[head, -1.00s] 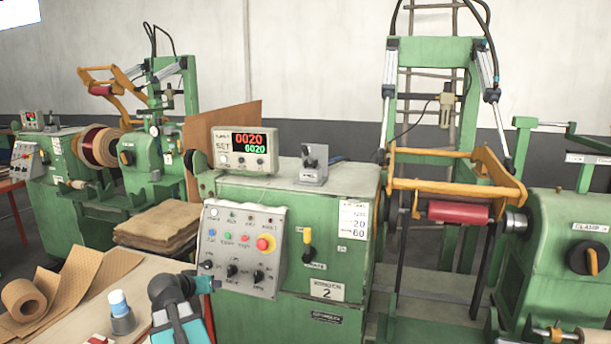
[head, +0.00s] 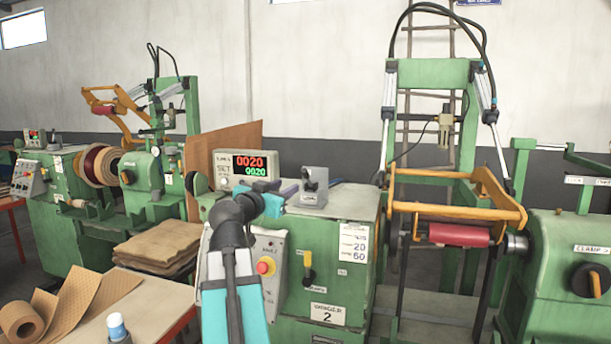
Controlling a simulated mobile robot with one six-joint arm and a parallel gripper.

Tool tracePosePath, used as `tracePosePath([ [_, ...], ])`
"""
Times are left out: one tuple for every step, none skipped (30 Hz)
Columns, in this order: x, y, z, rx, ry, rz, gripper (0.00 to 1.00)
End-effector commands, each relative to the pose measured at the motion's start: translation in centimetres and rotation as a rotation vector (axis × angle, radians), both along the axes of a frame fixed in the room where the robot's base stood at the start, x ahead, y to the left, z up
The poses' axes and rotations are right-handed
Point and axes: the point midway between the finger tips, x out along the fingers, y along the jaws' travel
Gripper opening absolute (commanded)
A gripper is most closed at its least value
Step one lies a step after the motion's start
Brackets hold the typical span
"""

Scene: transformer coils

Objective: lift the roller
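The red roller (head: 458,234) lies level in a yellow swing frame (head: 460,212) on the right side of the near green machine. It sits low, next to a metal spindle. My gripper (head: 288,190) is raised in front of the machine's cabinet, just below the counter display (head: 240,168) and left of a grey lever box (head: 314,186) with a black lever. It appears apart from the lever and is far left of the roller. Its fingers are small and partly hidden by my arm, so their opening is unclear. My arm covers much of the button panel (head: 272,272).
A table with a brown paper roll (head: 22,322) and a capped bottle (head: 117,328) is at lower left. A second winding machine (head: 150,185) stands behind, its red roller raised.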

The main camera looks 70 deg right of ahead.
Motion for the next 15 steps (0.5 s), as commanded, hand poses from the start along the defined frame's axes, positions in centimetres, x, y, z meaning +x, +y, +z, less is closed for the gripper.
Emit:
tracePosePath([
  [-0.36, -0.01, 0.46, -0.008, -0.003, -0.005, 0.34],
  [-0.47, -0.01, 0.61, -0.011, -0.005, -0.007, 0.34],
  [-0.56, -0.01, 0.72, -0.012, -0.006, -0.008, 0.34],
  [-0.58, -0.01, 0.76, -0.012, -0.006, -0.008, 0.34],
  [-0.59, -0.01, 0.75, -0.013, -0.006, -0.008, 0.34],
  [-0.57, -0.01, 0.74, -0.012, -0.006, -0.008, 0.34],
  [-0.57, -0.01, 0.73, -0.012, -0.006, -0.008, 0.34],
  [-0.57, -0.01, 0.72, -0.012, -0.006, -0.008, 0.34],
  [-0.56, -0.01, 0.71, -0.012, -0.006, -0.008, 0.34],
  [-0.55, -0.01, 0.7, -0.012, -0.006, -0.008, 0.34],
  [-0.55, -0.01, 0.7, -0.012, -0.006, -0.008, 0.34],
  [-0.55, -0.03, 0.7, -0.012, -0.006, -0.008, 0.34],
  [-0.55, -0.05, 0.7, -0.012, -0.006, -0.008, 0.34],
  [-0.55, -0.1, 0.7, -0.012, -0.006, -0.008, 0.34],
  [-0.55, -0.19, 0.71, -0.012, -0.006, -0.008, 0.34],
])
